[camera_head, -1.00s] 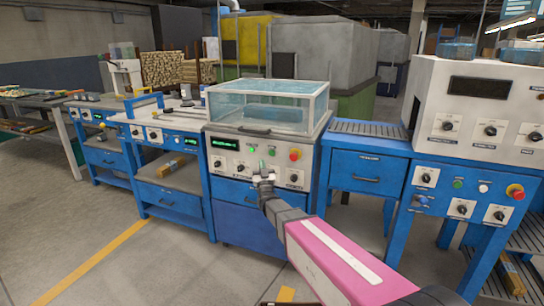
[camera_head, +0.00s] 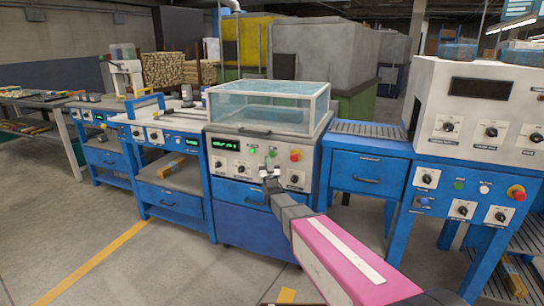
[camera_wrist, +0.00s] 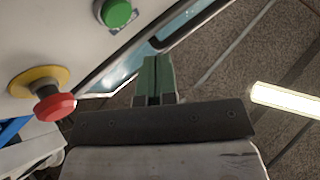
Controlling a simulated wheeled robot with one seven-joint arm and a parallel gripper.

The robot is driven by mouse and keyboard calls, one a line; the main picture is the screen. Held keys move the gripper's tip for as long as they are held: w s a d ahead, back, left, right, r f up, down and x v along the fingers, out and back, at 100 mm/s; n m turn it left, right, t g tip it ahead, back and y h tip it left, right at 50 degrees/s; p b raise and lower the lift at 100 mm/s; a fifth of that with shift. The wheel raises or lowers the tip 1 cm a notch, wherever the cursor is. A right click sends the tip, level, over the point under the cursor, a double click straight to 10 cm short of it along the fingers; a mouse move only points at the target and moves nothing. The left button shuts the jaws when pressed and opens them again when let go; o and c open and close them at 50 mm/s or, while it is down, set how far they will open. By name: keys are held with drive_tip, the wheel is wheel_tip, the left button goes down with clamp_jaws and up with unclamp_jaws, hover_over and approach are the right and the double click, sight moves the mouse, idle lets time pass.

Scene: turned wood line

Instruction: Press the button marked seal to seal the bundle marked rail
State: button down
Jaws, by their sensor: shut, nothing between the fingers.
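The machine with the clear glass hood (camera_head: 268,104) stands in the middle of the head view. Its pale front panel has a lit green display (camera_head: 225,144), two green buttons, the left one (camera_head: 253,150) and the right one (camera_head: 273,152), a red stop button (camera_head: 295,155) and black knobs. The labels are too small to read. My gripper (camera_head: 268,173) is shut and empty, just in front of the panel below the right green button. In the wrist view the shut fingers (camera_wrist: 156,68) are apart from a green button (camera_wrist: 116,12) and the red stop button (camera_wrist: 54,106). I cannot make out a bundle marked rail.
A white cabinet (camera_head: 480,107) with knobs stands at the right, beyond a roller table (camera_head: 370,129). A blue workbench (camera_head: 168,150) stands left of the hooded machine.

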drive_tip(key=shift+w+d, duration=0.25)
drive_tip(key=shift+w, duration=0.5)
drive_tip(key=shift+w+d, duration=0.25)
drive_tip(key=shift+w, duration=0.5)
drive_tip(key=shift+w, duration=0.1)
idle(0.8)
drive_tip(key=shift+w+d, duration=0.15)
drive_tip(key=shift+w, duration=0.15)
drive_tip(key=shift+w+d, duration=0.1)
drive_tip(key=shift+w, duration=0.2)
idle(0.7)
idle(0.4)
drive_tip(key=shift+s+a, duration=0.25)
drive_tip(key=shift+s, duration=0.5)
drive_tip(key=s, duration=0.1)
drive_tip(key=s+a, duration=0.1)
drive_tip(key=s, duration=0.2)
drive_tip(key=shift+s+a, duration=0.35)
